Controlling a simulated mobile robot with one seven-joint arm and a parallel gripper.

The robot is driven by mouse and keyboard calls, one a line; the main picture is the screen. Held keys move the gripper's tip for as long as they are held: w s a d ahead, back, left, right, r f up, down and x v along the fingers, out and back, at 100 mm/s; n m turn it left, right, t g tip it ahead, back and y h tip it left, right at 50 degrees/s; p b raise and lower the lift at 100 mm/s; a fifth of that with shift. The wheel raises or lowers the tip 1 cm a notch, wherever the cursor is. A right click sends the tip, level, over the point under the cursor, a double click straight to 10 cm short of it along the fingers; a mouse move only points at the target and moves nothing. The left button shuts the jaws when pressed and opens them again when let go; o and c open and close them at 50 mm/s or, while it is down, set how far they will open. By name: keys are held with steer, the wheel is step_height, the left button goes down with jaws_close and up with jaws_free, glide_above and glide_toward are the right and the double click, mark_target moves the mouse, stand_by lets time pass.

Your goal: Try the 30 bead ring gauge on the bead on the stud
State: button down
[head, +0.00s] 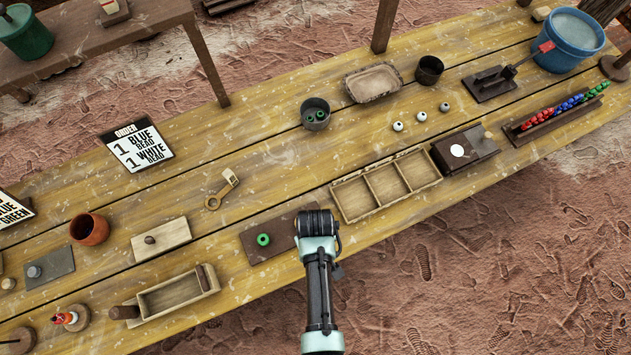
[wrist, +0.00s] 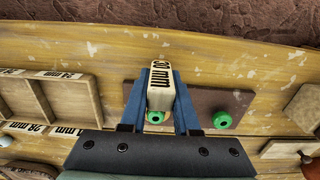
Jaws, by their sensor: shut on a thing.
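My gripper (head: 318,225) is over the right end of a brown board (head: 270,240), at the front of the table. In the wrist view its blue fingers (wrist: 158,85) are shut on a pale wooden tag marked 30 mm, the 30 gauge (wrist: 161,72). The gauge's ring is not clearly visible. A green bead (wrist: 155,116) shows between the fingers, close to the tag; whether the ring is around it I cannot tell. A second green bead (head: 263,239) stands on the board's left part in the head view. No stud is visible under either bead.
A three-compartment tray (head: 385,185) is close right of my gripper. Another ring gauge (head: 221,190) lies behind the board. A wooden block with a knob (head: 161,240) stands to the left. A cup with green beads (head: 315,113) is farther back. The table's front edge is close.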

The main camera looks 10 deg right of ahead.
steer(key=shift+r, duration=0.1)
steer(key=shift+r+p, duration=2.95)
steer(key=shift+p, duration=0.05)
